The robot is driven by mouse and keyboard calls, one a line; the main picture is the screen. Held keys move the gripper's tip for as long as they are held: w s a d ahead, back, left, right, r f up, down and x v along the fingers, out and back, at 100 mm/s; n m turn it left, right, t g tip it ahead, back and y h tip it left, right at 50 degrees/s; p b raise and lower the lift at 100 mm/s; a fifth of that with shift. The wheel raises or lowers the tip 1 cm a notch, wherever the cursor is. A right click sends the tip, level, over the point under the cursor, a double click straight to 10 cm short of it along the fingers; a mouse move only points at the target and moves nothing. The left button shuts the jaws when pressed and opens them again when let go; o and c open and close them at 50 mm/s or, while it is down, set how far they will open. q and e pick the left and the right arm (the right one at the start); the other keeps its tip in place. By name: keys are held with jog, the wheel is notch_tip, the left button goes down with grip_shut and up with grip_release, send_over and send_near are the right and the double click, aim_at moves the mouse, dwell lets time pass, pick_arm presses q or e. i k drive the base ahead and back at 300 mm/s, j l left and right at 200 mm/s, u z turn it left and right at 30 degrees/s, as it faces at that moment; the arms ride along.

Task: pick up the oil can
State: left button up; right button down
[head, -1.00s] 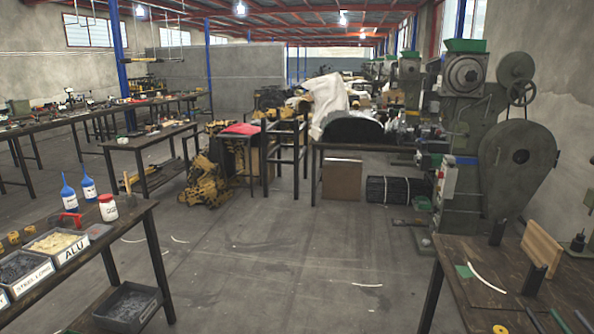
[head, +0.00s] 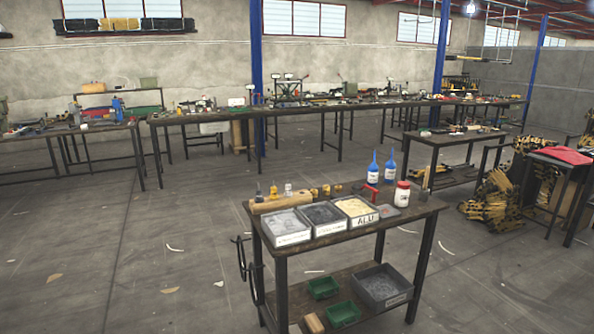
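I cannot make out a certain oil can in the head view. Two blue bottles with pointed spouts, the left one (head: 374,171) and the right one (head: 390,171), stand upright at the back of the near workbench (head: 343,232). Their labels are too small to read. Small bottles stand at the bench's back left: a yellow one (head: 273,192), a dark one (head: 258,194) and a pale one (head: 288,191). Neither of my grippers is in view.
The bench also holds bins (head: 287,226), a white jar with a red lid (head: 402,192) and a wooden block (head: 280,203). Its lower shelf holds green trays (head: 323,288) and a grey bin (head: 383,287). Long tables (head: 330,106) line the back. Floor (head: 130,250) is open left.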

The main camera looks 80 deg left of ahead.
aim_at(372, 173)
jog(key=u, duration=2.1)
jog(key=z, duration=4.5)
jog(key=u, duration=4.4)
